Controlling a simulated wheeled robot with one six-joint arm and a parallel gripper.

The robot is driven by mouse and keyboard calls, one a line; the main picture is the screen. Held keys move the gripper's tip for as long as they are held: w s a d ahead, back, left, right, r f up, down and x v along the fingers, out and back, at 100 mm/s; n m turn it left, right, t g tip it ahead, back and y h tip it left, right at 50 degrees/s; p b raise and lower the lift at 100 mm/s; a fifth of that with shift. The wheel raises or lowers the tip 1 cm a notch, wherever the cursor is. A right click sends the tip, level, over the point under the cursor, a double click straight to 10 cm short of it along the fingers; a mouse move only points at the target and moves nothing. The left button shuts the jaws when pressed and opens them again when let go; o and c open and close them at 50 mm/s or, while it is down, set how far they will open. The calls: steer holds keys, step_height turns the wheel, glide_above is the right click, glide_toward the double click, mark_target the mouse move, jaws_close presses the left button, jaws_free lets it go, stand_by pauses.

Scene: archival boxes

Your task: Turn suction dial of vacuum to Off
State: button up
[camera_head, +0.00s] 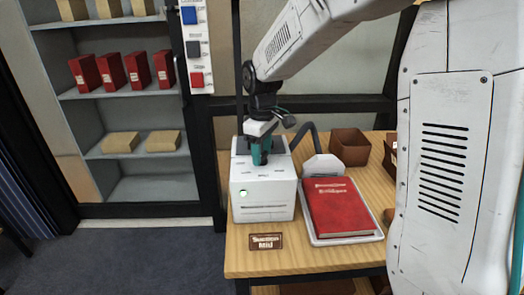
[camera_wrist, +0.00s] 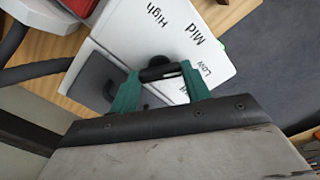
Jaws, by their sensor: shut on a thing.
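The vacuum (camera_head: 262,190) is a white box on the wooden table in the head view, with a small green light on its front. In the wrist view its white top (camera_wrist: 225,45) carries the printed words High, Mid and Low; no Off label is readable. The black suction dial (camera_wrist: 159,73) sits between the teal fingers of my gripper (camera_wrist: 161,78), which is shut on it. The dial's pointer direction cannot be told. In the head view my gripper (camera_head: 262,152) points down at the vacuum's top and hides the dial.
A small sign (camera_head: 265,242) at the table's front reads "Suction Mid". A red book (camera_head: 342,207) lies on a tray right of the vacuum. A grey hose with a white nozzle (camera_head: 323,166) stands behind it. A brown box (camera_head: 349,147) is at the back.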

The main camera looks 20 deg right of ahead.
mark_target(262, 155)
steer(key=m, duration=0.5)
steer(key=shift+m, duration=0.4)
steer(key=m, duration=0.5)
steer(key=shift+r+m, duration=0.1)
steer(key=shift+m, duration=0.3)
steer(key=o, duration=1)
step_height(262, 155, up, 8)
steer(key=shift+f, duration=0.1)
steer(key=s+d+n+t, duration=0.1)
steer(key=s+d+n, duration=0.1)
steer(key=s, duration=2.9)
steer(key=shift+d+r+n, duration=0.3)
steer(key=shift+d+n, duration=0.1)
steer(key=shift+n, duration=0.3)
